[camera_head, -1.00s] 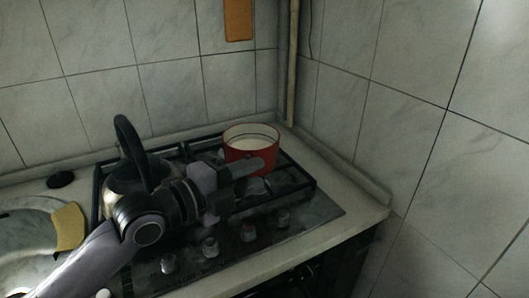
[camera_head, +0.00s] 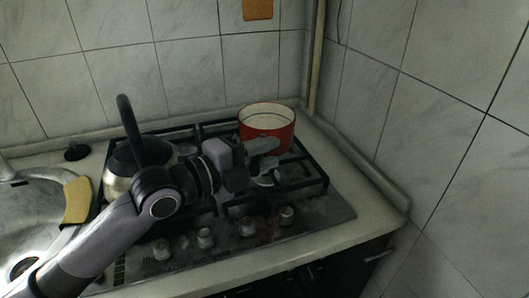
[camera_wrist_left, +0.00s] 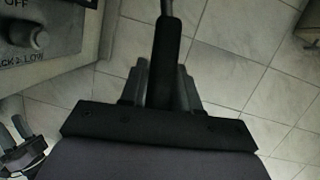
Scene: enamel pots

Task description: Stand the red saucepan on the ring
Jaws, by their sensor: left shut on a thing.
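The red saucepan (camera_head: 267,135), with a pale inside, is upright at the back right of the hob. I cannot tell whether its base touches the grate. My left gripper (camera_head: 262,148) is in front of it, shut on its handle. In the left wrist view the dark handle (camera_wrist_left: 168,45) runs up from between the fingers of my left gripper (camera_wrist_left: 160,85); the pan's body is out of that view. The ring under the pan is hidden.
A steel kettle (camera_head: 119,182) with a tall black handle stands on the left of the hob, close behind my left arm. Several knobs (camera_head: 247,227) line the hob's front. The black grate (camera_head: 312,182) is bare at the front right. Tiled walls (camera_head: 365,110) close the back and right.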

